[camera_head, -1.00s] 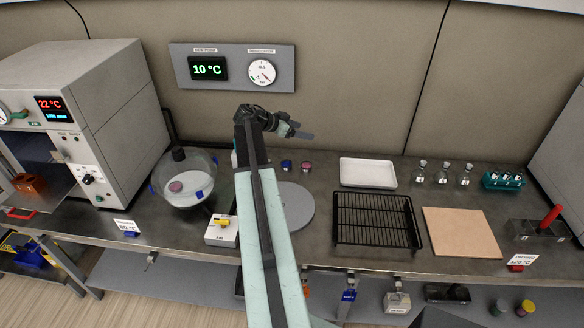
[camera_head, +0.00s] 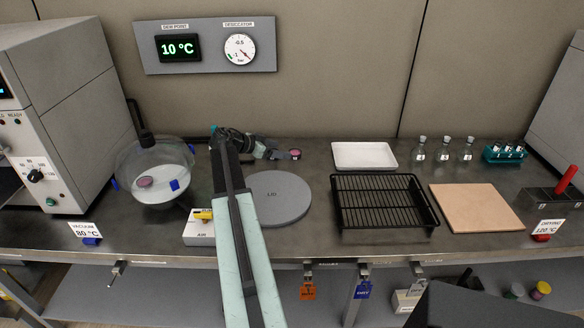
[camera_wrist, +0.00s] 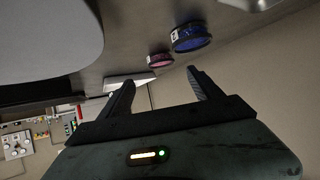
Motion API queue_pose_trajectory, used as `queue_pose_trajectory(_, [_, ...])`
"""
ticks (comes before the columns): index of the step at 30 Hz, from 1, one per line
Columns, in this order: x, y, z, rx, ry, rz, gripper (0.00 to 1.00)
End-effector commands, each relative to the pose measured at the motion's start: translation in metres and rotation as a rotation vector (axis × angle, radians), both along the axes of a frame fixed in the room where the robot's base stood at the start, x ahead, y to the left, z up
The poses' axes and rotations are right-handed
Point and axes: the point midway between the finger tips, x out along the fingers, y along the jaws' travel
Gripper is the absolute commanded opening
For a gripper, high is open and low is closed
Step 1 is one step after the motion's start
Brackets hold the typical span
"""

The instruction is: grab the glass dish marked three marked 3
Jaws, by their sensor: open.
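Two small round dishes show in the wrist view: one with blue contents (camera_wrist: 192,38) and one with pink contents (camera_wrist: 158,60). In the head view the pink dish (camera_head: 295,154) shows just right of my gripper; the blue one seems hidden behind the gripper. My gripper (camera_wrist: 160,80) is open and empty, its fingers pointing toward the dishes, apart from them. Another pink dish (camera_head: 145,182) sits inside the glass desiccator (camera_head: 170,156), its mark unreadable.
A grey round lid (camera_head: 285,200) lies in front of the dishes. Right of it are a white tray (camera_head: 364,155), a black wire rack (camera_head: 383,228), a tan board (camera_head: 475,208) and several flasks. A white box with a yellow valve (camera_head: 199,230) stands near the front edge.

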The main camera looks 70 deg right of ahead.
Motion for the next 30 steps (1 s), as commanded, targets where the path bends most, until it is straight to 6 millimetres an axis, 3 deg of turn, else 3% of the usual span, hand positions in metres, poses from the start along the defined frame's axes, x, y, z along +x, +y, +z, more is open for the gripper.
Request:
queue_pose_trajectory(16, [-0.013, -0.024, -0.019, 0.000, 0.001, 0.003, 0.74])
queue_pose_trajectory(24, [-0.033, -0.055, -0.041, 0.001, 0.001, 0.002, 0.74])
queue_pose_trajectory(30, [-0.034, -0.056, -0.039, 0.001, 0.001, 0.004, 0.74])
